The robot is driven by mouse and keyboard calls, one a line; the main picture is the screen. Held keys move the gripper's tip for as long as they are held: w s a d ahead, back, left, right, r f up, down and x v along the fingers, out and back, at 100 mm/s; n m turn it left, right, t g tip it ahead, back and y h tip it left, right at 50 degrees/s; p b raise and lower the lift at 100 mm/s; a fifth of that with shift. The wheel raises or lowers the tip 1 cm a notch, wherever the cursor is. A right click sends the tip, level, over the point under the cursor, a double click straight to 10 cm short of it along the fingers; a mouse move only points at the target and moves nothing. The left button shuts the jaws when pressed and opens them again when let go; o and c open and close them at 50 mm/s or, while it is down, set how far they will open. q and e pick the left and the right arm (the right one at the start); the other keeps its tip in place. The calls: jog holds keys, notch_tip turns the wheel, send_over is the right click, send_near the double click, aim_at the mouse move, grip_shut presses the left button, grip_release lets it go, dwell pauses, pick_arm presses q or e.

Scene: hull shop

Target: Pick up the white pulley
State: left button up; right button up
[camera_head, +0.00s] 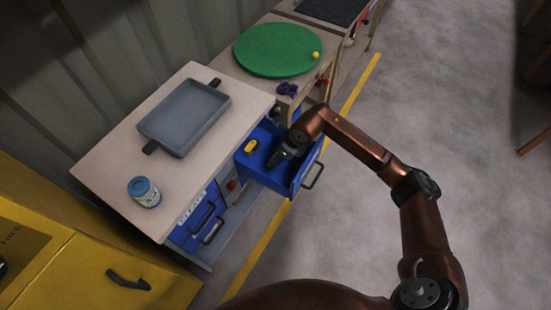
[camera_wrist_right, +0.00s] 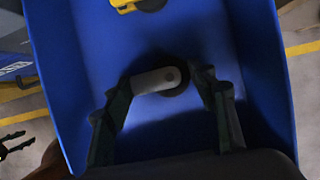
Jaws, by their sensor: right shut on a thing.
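The white pulley (camera_wrist_right: 152,82) is between the two dark fingers of my right gripper (camera_wrist_right: 166,88) in the right wrist view. The gripper is shut on it, inside the open blue drawer (camera_wrist_right: 82,75). In the head view, my right gripper (camera_head: 281,157) reaches down into the drawer (camera_head: 295,187), and the pulley is hidden there. At the lower left of the wrist view, a dark two-pronged shape looks like my left gripper (camera_wrist_right: 14,143), with its prongs apart and nothing between them. The left gripper does not show in the head view.
A yellow object (camera_head: 250,146) lies in the drawer near its far end. On the worktop (camera_head: 105,170) are a grey tray (camera_head: 184,118) and a blue-lidded can (camera_head: 145,192). A green round board (camera_head: 276,50) with a yellow ball (camera_head: 316,55) stands behind.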

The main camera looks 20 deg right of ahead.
jog(key=shift+c, duration=1)
jog(key=shift+r, duration=0.1)
